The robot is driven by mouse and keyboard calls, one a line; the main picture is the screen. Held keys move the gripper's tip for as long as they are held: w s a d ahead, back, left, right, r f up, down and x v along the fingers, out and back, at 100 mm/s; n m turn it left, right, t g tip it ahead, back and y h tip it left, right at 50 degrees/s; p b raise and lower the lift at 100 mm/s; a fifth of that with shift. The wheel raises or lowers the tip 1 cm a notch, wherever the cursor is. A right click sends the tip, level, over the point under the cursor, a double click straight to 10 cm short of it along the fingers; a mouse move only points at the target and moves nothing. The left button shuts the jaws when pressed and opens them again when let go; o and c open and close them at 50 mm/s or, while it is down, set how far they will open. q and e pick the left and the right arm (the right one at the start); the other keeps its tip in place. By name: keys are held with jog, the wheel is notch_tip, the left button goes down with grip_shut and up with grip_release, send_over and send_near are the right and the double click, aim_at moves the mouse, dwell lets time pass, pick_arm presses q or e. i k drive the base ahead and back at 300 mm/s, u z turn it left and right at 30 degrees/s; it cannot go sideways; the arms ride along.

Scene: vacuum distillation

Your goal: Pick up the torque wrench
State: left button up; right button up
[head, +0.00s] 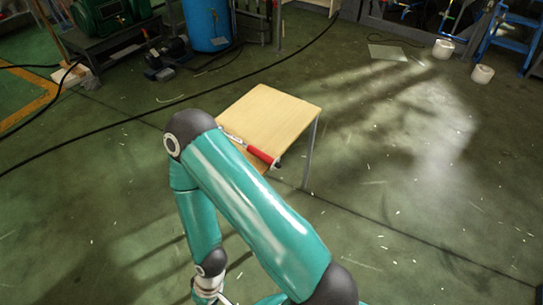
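The torque wrench (260,154) lies near the front edge of a small wooden-topped table. Its red handle points to the lower right, and its thin metal shaft runs to the upper left. One of my teal arms crosses in front of the table, and its elbow hides the table's left front part and may cover the wrench's far end. That arm bends down to a silver wrist at the bottom edge, with no fingers clearly visible. No gripper is seen touching the wrench.
The table (267,108) stands alone on a green floor with free room to its right. A blue barrel (207,22), green machinery (110,15) and a black pump (165,58) are behind left. White rolls (482,74) and a blue ladder (508,40) are far right. Dark cables cross the floor.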

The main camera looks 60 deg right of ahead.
aim_at(257, 153)
jog(key=z, duration=0.3)
jog(key=k, duration=0.2)
jog(key=u, duration=1.15)
jog(key=i, duration=0.1)
jog(key=z, duration=2.95)
jog(key=i, duration=0.7)
jog(key=u, duration=0.15)
jog(key=k, duration=0.8)
jog(key=z, duration=0.25)
jog(key=i, duration=0.85)
jog(key=u, duration=0.1)
